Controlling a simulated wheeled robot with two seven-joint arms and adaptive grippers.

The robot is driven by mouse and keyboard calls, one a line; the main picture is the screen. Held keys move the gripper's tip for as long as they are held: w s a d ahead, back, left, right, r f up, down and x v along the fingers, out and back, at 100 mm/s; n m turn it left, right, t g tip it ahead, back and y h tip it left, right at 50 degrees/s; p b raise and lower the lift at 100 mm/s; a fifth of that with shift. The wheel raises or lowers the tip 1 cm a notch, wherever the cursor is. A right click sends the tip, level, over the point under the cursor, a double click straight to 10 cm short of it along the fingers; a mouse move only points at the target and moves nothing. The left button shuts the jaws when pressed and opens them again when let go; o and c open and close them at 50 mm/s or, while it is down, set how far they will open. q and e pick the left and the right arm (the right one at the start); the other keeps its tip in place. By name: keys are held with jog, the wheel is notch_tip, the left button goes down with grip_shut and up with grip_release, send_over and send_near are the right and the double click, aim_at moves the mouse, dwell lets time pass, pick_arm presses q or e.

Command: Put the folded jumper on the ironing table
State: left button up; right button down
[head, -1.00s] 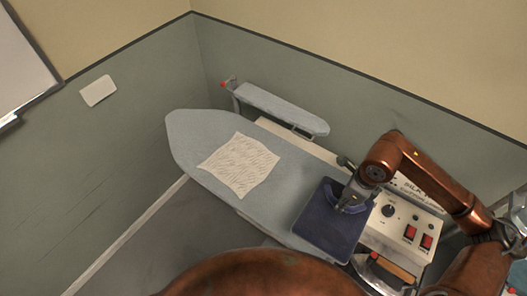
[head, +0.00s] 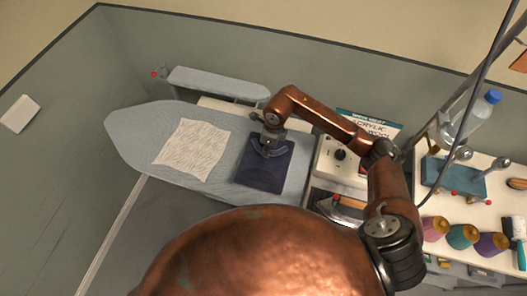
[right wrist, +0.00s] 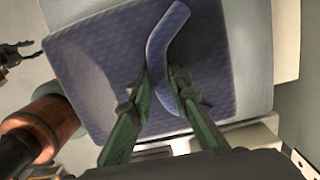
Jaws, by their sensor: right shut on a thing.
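The folded jumper (head: 264,169) is a dark blue square with a raised, curved strip on top. It is over the right part of the pale blue ironing table (head: 141,119), just right of the white cloth; I cannot tell for sure whether it rests fully on it. My right gripper (head: 270,143) is above it, shut on the jumper's raised strip. In the right wrist view the green fingers (right wrist: 165,95) have the strip between them, with the jumper (right wrist: 100,75) spread behind. My left gripper (right wrist: 17,52) shows at that view's left edge, its dark fingers apart and empty.
A patterned white cloth (head: 193,149) lies mid-table. A small sleeve board (head: 217,83) stands behind. A control box (head: 340,154) and an iron (head: 338,204) sit to the right. A side table further right holds a bottle (head: 482,115) and thread cones (head: 462,236).

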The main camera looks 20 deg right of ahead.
jog(key=shift+w+a+f, duration=0.35)
jog(key=shift+w+f, duration=0.2)
jog(key=shift+f, duration=0.05)
jog(key=shift+w+a+f, duration=0.3)
jog(key=shift+w+f, duration=0.2)
jog(key=shift+f, duration=0.1)
jog(key=shift+s+f+p, duration=0.15)
jog(key=shift+f+p, duration=0.35)
jog(key=shift+s+f+p, duration=0.15)
jog(key=shift+f+p, duration=0.3)
jog(key=shift+f, duration=0.05)
jog(key=shift+w+d+f, duration=0.1)
jog(key=shift+w+f, duration=0.05)
jog(key=shift+f, duration=0.25)
pick_arm(q)
jog(key=shift+s+r, duration=0.85)
jog(key=shift+r, duration=0.1)
pick_arm(e)
jog(key=c, duration=1.8)
grip_release()
jog(key=shift+r, duration=0.1)
pick_arm(q)
jog(key=f+b, duration=0.3)
jog(key=shift+s, duration=0.2)
pick_arm(e)
jog(key=r, duration=0.7)
jog(key=s+d+r, duration=0.1)
jog(key=r, duration=0.3)
jog(key=shift+d+r, duration=0.1)
jog(key=shift+r, duration=0.25)
